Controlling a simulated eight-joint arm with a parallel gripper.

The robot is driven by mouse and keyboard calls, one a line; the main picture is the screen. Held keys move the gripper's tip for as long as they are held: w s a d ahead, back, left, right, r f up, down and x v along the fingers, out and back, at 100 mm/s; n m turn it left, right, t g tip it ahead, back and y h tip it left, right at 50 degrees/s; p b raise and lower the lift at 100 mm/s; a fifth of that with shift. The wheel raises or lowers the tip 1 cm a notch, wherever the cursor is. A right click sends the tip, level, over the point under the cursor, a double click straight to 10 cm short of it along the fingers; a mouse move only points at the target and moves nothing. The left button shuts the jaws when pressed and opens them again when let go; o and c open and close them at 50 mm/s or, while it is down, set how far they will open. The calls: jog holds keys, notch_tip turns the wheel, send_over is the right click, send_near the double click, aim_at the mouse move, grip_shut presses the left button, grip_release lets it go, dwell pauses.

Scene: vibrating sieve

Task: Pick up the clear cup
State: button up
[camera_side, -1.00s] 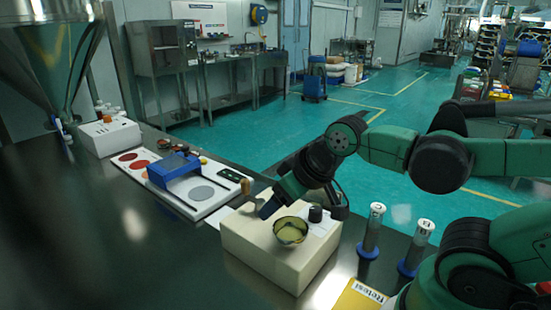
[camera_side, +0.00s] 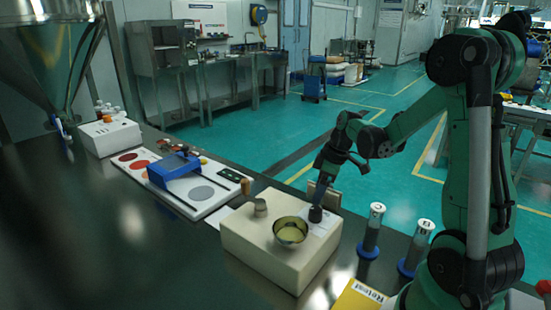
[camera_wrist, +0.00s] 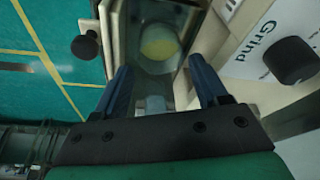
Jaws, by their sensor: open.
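A clear, glassy cup-like shape with a yellowish round bottom (camera_wrist: 158,42) shows in the wrist view, ahead of my fingertips and between pale upright panels (camera_wrist: 112,30). I take it to be the clear cup, but its rim is hard to make out. A smaller pale, clear piece (camera_wrist: 154,104) shows between the fingers, nearer to me. My gripper (camera_wrist: 160,75) is open, with its two blue fingers apart and no visible contact. In the side view my gripper (camera_side: 323,178) points down behind the cream box; its tips are partly hidden.
A "Grind" label (camera_wrist: 270,45) lies right of my fingers. Two capped tubes (camera_side: 371,232) (camera_side: 415,248) stand close on the right.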

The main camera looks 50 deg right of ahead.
jog(key=shift+x, duration=2.15)
jog(key=c, duration=0.9)
